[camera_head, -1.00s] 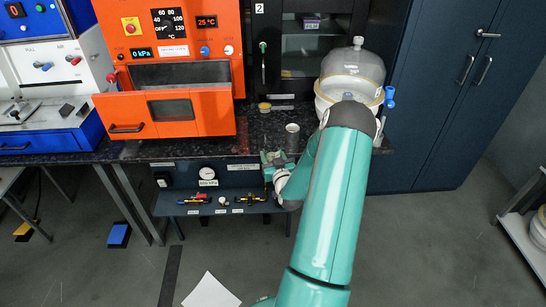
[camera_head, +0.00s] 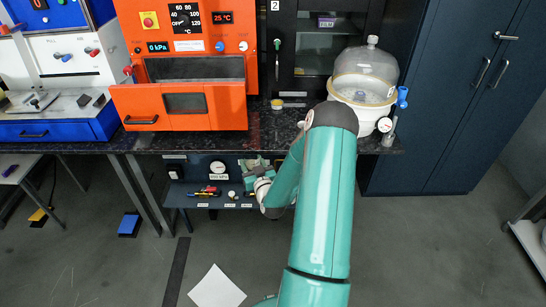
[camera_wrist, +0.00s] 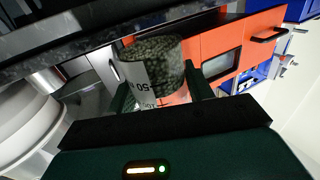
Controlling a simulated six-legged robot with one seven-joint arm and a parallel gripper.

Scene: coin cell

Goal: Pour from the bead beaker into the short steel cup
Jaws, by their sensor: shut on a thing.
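The bead beaker (camera_wrist: 152,66) is in the wrist view, clear with a white label and filled with grey-green speckled beads. My gripper (camera_wrist: 158,92) is shut on it, one dark green finger on each side. In the head view my gripper (camera_head: 255,166) is just in front of the black counter's edge, above the lower shelf; the beaker is too small there to make out clearly. A sliver of a grey cup, apparently the short steel cup (camera_head: 300,125), shows on the counter beside my arm, which hides most of it. I cannot tell the beaker's exact tilt.
The black speckled counter (camera_head: 200,141) has an orange oven (camera_head: 180,105) at left and a glass-domed white vessel (camera_head: 362,85) at right. A small yellow-rimmed dish (camera_head: 277,104) stands behind.

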